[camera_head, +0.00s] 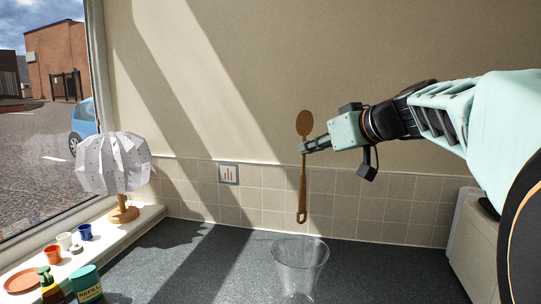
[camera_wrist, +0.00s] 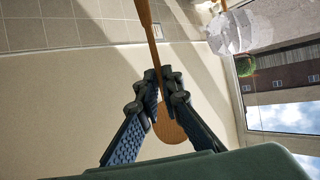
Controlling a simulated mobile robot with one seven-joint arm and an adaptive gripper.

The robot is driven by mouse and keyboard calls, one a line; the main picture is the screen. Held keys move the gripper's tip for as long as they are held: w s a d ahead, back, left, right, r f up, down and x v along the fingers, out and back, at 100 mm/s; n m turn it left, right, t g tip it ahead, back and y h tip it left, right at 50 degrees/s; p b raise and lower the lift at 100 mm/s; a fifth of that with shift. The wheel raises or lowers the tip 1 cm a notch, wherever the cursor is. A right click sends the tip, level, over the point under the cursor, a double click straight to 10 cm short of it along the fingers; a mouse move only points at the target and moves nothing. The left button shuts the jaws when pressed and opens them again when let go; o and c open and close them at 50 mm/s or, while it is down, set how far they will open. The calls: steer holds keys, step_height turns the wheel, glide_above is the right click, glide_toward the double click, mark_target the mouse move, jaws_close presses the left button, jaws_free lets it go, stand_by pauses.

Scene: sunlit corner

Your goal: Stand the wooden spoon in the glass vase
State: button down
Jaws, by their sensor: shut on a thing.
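The wooden spoon (camera_head: 303,185) hangs nearly upright in the head view, with its round bowl at the top and its handle pointing down. My gripper (camera_head: 304,149) is shut on the spoon just below the bowl. In the wrist view the spoon's bowl (camera_wrist: 171,125) shows between the fingers of my gripper (camera_wrist: 164,78), and the handle runs away toward the tiled wall. The clear glass vase (camera_head: 301,262) stands upright on the dark counter below the spoon. The handle's lower end is above the vase's rim and apart from it, a little above in the picture.
The dark counter (camera_head: 220,262) is clear around the vase. A lamp with a white pleated shade (camera_head: 113,165) stands on the window sill at left, near several small cups, an orange plate (camera_head: 22,280), a pump bottle (camera_head: 51,288) and a teal container (camera_head: 87,284). A pale box-like unit (camera_head: 470,250) is at right.

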mark_target(304, 185)
steer(key=shift+f+b, duration=1.55)
steer(key=shift+f, duration=1.85)
step_height(304, 185, down, 12)
steer(key=b, duration=1.5)
steer(key=c, duration=2)
jaws_free()
steer(key=shift+c, duration=0.2)
step_height(304, 185, up, 10)
steer(key=shift+f, duration=0.1)
